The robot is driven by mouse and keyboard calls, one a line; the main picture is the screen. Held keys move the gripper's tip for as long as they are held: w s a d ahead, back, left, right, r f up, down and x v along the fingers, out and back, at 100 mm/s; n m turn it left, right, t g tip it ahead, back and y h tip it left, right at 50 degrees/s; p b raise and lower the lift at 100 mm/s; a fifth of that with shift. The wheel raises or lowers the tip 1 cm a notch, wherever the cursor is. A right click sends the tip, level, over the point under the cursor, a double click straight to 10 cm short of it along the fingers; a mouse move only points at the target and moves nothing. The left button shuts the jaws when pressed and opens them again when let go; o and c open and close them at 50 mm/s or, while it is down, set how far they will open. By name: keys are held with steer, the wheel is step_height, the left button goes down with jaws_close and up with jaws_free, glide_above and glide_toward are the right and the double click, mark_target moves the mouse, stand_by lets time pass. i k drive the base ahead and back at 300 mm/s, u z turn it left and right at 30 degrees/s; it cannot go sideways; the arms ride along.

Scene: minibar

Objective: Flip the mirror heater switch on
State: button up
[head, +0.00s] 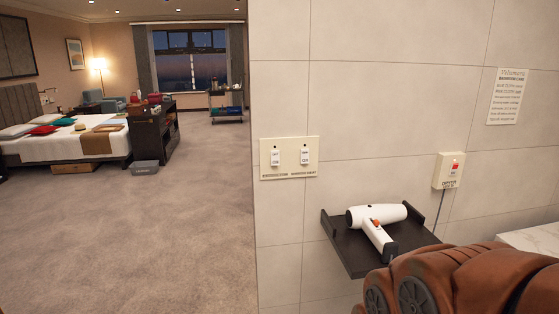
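A cream switch plate (289,157) is fixed to the tiled wall near its left edge. It carries two white rocker switches side by side, the left switch (275,157) and the right switch (305,156). Small labels are printed under both; they are too small to read surely, so I cannot tell which is the mirror heater. I cannot tell either rocker's position. My gripper cannot be made out in the head view.
A dark shelf (352,257) with a white hair dryer (374,217) juts from the wall below right of the plate. A cream socket box (449,171) with a red switch and cord hangs further right. A printed sign (507,97) is above. Open carpet (170,230) lies left.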

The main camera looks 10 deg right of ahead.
mark_target(305, 153)
steer(key=k, duration=1.35)
steer(key=u, duration=0.7)
steer(key=i, duration=1.7)
steer(key=z, duration=0.55)
